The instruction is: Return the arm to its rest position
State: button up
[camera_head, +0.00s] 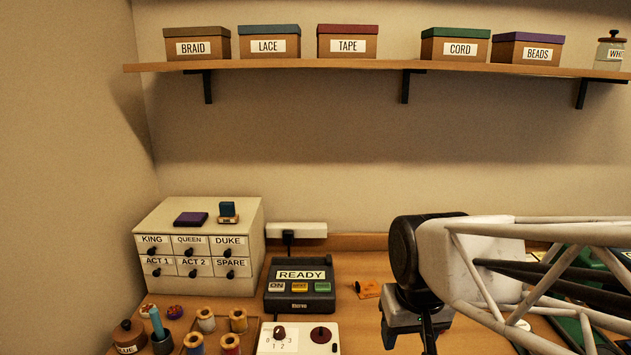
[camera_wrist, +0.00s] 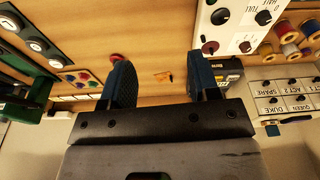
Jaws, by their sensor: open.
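My gripper shows at the lower right in the head view, pointing down over the table, with its fingertips cut off by the bottom edge. In the wrist view my gripper (camera_wrist: 158,80) has its two dark blue fingers spread wide apart with nothing between them but bare table and a small orange item (camera_wrist: 163,76) beyond. My arm reaches in from the right side of the head view. The fingers touch nothing that I can see.
A black device marked READY (camera_head: 300,287) and a white knob panel (camera_head: 298,339) stand left of my gripper. A drawer cabinet (camera_head: 199,246) stands farther left, near thread spools (camera_head: 206,320). A wall shelf (camera_head: 350,66) with labelled boxes hangs above.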

jog(key=s+d+m, duration=0.1)
jog(key=s+d, duration=0.3)
jog(key=s, duration=0.3)
jog(key=shift+s+t, duration=0.2)
jog(key=shift+t, duration=0.1)
dwell(2.8)
